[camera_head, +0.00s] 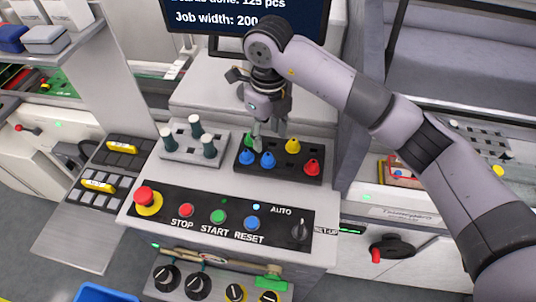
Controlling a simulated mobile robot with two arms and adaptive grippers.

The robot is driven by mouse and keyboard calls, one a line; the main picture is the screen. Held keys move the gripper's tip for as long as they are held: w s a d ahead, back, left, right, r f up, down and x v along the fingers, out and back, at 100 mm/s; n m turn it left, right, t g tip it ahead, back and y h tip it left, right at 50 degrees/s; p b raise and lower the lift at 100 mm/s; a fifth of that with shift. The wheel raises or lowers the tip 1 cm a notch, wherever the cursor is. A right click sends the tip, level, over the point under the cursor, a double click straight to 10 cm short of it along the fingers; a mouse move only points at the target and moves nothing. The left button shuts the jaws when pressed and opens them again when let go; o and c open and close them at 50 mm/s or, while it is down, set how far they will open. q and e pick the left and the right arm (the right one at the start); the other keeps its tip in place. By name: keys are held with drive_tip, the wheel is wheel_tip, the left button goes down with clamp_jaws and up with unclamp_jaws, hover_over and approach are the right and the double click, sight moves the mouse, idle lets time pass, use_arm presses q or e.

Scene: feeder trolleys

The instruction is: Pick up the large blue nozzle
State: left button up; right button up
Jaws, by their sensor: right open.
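Two blue nozzles stand side by side at the front left of a black nozzle tray (290,172): a left one (246,158) and a right one (267,160). I cannot tell for sure which is larger. A green nozzle (249,140) is behind them, partly hidden by a finger. A yellow nozzle (292,146) and a red nozzle (312,167) stand to the right. My right gripper (268,132) points down, open and empty, just behind and above the blue nozzles. My left gripper is not in view.
A grey holder (178,154) with several white-topped dark pegs stands left of the tray. In front is a control panel (268,239) with a red emergency button (146,197) and coloured buttons. A monitor (250,18) stands behind. Yellow-marked black feeders (120,148) lie at left.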

sight(268, 154)
wheel_tip(268, 154, down, 3)
drive_tip(key=shift+r, duration=0.15)
drive_tip(key=shift+f+p, duration=0.2)
drive_tip(key=shift+p, duration=0.35)
wheel_tip(268, 154, down, 4)
drive_tip(key=shift+w+a+r+p, duration=0.1)
drive_tip(key=shift+r+p, duration=0.05)
drive_tip(key=shift+p, duration=0.9)
drive_tip(key=shift+f, duration=0.6)
clamp_jaws()
